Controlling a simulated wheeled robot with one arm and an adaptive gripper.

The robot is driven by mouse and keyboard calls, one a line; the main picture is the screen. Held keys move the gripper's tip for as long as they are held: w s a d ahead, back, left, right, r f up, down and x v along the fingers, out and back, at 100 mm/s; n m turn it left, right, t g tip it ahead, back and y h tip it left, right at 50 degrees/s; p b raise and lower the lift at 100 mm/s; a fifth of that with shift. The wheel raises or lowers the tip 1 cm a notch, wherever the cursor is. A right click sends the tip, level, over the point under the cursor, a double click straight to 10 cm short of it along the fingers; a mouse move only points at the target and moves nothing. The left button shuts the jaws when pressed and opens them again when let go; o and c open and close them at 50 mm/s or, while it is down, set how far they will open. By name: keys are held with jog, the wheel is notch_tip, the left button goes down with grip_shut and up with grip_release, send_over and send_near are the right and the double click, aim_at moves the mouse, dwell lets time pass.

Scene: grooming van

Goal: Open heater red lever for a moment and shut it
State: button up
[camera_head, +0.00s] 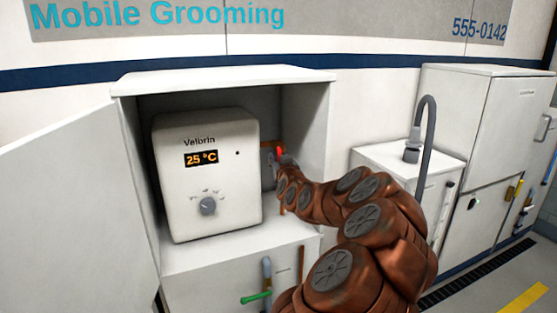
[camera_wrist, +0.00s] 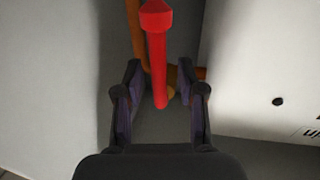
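The heater (camera_head: 207,175) is a white box labelled Velbrin, with a 25 °C display and a dial, inside an open cabinet. The red lever (camera_wrist: 156,50) shows in the wrist view, running from the top centre down between my fingers. In the head view only a small red part (camera_head: 281,152) of it shows beside the heater's right side. My gripper (camera_wrist: 160,90) is open, one finger on each side of the lever, with gaps visible. In the head view my arm reaches into the cabinet and hides the gripper's fingers and most of the lever.
A copper pipe (camera_wrist: 134,30) runs behind the lever. The cabinet's open door (camera_head: 80,210) stands at the left, and its right wall (camera_head: 308,130) is close to my arm. A green-handled valve (camera_head: 256,297) sits below. A sink unit with a grey hose (camera_head: 430,120) stands right.

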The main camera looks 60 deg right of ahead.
jog(key=shift+c, duration=0.2)
jog(key=c, duration=0.7)
